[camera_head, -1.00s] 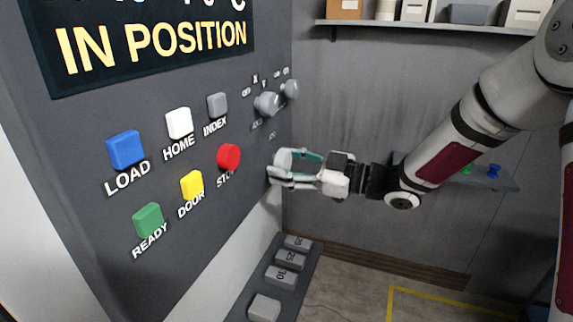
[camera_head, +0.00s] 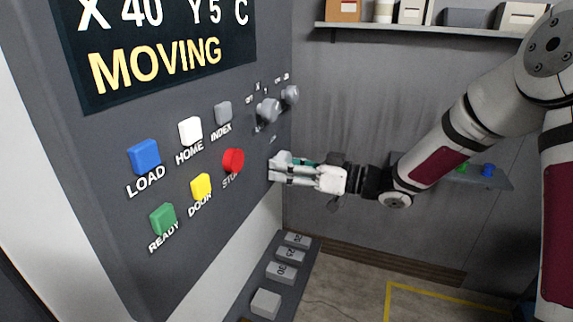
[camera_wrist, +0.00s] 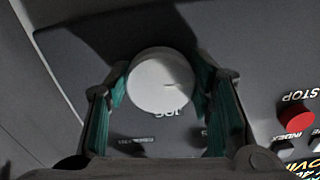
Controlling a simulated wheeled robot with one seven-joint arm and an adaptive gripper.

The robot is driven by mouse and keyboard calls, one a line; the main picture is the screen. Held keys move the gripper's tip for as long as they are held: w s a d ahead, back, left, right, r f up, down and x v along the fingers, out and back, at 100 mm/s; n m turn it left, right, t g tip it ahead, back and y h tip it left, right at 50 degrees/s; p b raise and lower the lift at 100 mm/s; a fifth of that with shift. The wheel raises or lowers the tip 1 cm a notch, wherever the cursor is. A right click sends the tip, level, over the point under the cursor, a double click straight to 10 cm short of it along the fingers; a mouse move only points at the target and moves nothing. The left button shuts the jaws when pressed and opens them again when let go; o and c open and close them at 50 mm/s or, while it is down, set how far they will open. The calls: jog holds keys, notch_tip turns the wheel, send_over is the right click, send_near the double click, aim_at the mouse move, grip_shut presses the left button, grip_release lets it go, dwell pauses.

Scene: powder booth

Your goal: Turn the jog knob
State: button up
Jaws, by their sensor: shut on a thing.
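The jog knob (camera_wrist: 160,82) is a round, pale knob with a thin mark on its face, and the label JOG shows beside it in the wrist view. My gripper (camera_wrist: 161,88) has its teal-padded fingers on either side of the knob, shut on it. In the head view my gripper (camera_head: 279,170) reaches in from the right to the panel, and its fingers hide much of the knob (camera_head: 281,158). The display (camera_head: 160,50) above reads X 40, Y 5, C and MOVING.
Blue LOAD (camera_head: 145,157), white HOME (camera_head: 190,131), grey INDEX (camera_head: 223,113), green READY (camera_head: 163,219), yellow DOOR (camera_head: 201,187) and red STOP (camera_head: 233,161) buttons lie left of my gripper. Grey selector knobs (camera_head: 268,110) sit just above it. Grey blocks (camera_head: 281,272) stand below.

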jog(key=m, duration=0.4)
jog(key=shift+s+r+m+p, duration=0.1)
jog(key=shift+m+p, duration=0.25)
jog(key=shift+m, duration=0.05)
jog(key=m, duration=1)
jog(key=shift+r+m, duration=0.1)
jog(key=shift+m, duration=2.6)
jog(key=o, duration=1.2)
jog(key=shift+c, duration=0.2)
